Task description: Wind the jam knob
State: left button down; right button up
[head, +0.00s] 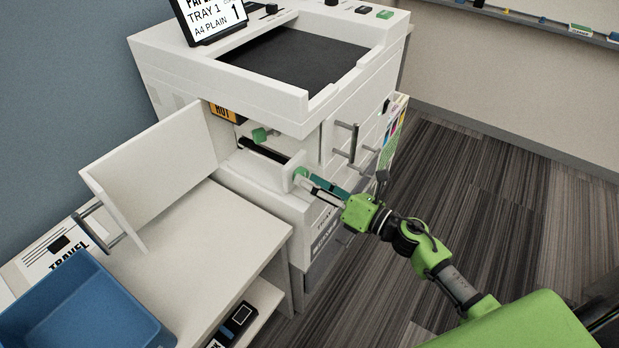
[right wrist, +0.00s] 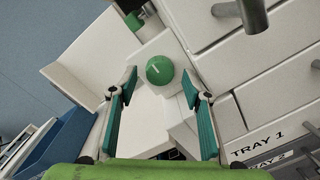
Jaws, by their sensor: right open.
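The round green jam knob (head: 301,173) is on the white front of the printer, by the opened compartment. It shows in the right wrist view (right wrist: 160,70) with a pale mark on its face. My right gripper (head: 314,184) is at the knob, its teal fingers pointing at it. In the right wrist view the gripper (right wrist: 159,82) is open, one finger on each side of the knob, with visible gaps. I cannot tell how far the tips reach along the knob. My left gripper is not in view.
The printer's door (head: 150,170) stands open over the white table (head: 215,230). A green lever (head: 260,135) and a HOT label (head: 226,112) are in the compartment. Grey handles (head: 347,140) stick out right of the knob. A blue bin (head: 85,305) sits at lower left.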

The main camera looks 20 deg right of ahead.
jog(key=shift+w+a, duration=0.3)
jog(key=shift+w, duration=0.1)
jog(key=c, duration=1.1)
